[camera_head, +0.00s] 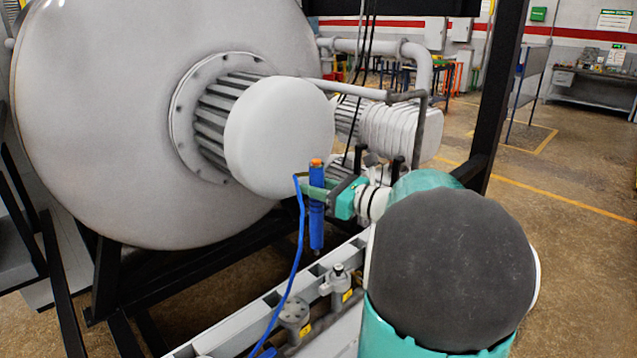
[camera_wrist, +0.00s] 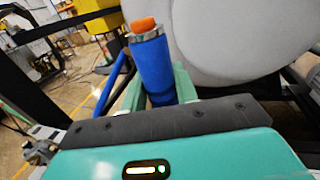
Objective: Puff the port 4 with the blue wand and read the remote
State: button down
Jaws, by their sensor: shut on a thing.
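The blue wand (camera_head: 317,228) has an orange cap on top and a thin tip pointing down. My gripper (camera_head: 314,192) is shut on its upper part and holds it nearly upright in the air, in front of the furnace's round flanged cover. In the wrist view the blue wand (camera_wrist: 153,68) stands between the green fingers of my gripper (camera_wrist: 162,90). I cannot make out the remote.
A blue hose (camera_head: 297,262) hangs from the wand down to the lower left. The large grey furnace vessel (camera_head: 110,110) fills the left. Black frame posts (camera_head: 497,90) and grey piping (camera_head: 420,70) stand close behind my arm. The floor at the right is open.

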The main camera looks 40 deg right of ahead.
aim_at(317, 229)
jog(key=shift+d+f, duration=0.2)
jog(key=shift+f, duration=5.5)
jog(key=c, duration=1)
grip_release()
jog(key=v, duration=1.4)
